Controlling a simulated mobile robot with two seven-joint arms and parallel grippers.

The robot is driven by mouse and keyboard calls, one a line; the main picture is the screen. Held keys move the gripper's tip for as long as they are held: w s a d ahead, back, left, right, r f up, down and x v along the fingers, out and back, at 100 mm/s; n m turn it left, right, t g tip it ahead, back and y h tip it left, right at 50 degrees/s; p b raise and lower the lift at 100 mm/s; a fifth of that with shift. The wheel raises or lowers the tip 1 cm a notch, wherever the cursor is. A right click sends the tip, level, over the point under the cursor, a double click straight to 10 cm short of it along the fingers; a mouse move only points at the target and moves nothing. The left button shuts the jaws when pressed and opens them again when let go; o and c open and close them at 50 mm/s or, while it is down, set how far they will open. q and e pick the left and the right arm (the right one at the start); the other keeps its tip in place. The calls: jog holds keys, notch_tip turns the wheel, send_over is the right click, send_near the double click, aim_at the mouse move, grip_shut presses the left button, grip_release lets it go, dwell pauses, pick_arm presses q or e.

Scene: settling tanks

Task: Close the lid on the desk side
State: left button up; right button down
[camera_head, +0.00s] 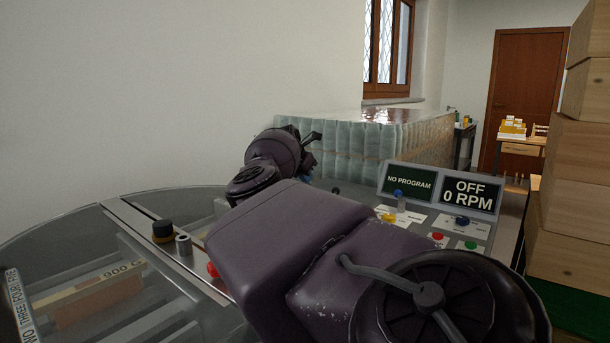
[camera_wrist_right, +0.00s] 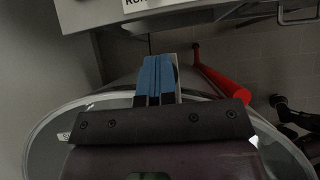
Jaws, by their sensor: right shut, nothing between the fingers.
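A round drum with a clear cover (camera_head: 60,235) fills the lower left of the head view; labelled frames show through it. A metal crossbar (camera_head: 150,240) runs over the drum. The desk-side lid cannot be made out clearly, as my right arm covers much of the drum's right part. My right gripper (camera_head: 306,179) is beyond the crossbar, mostly hidden behind its own wrist. In the wrist view its blue fingers (camera_wrist_right: 157,80) are shut and empty. A curved pale rim (camera_wrist_right: 38,128) passes behind them; I cannot tell whether they touch it. My left gripper is not in view.
A control panel (camera_head: 440,190) reading "OFF 0 RPM" stands right of my arm. Wrapped jars (camera_head: 350,145) are stacked behind it. Wooden boxes (camera_head: 575,210) rise at the right. A red bar (camera_wrist_right: 222,82) slants beside the fingers in the wrist view.

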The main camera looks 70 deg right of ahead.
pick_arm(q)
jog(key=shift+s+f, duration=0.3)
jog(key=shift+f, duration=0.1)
pick_arm(e)
jog(key=shift+a+f, duration=0.25)
jog(key=shift+f, duration=0.8)
jog(key=shift+w+r, duration=0.1)
jog(key=shift+r, duration=0.1)
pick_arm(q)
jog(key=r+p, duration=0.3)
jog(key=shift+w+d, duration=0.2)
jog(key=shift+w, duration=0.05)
pick_arm(e)
jog(key=d+r+v, duration=0.1)
jog(key=v, duration=1.1)
jog(key=shift+d, duration=0.15)
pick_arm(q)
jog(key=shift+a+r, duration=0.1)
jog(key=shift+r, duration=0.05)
pick_arm(e)
jog(key=shift+s+f, duration=0.15)
jog(key=shift+s, duration=0.05)
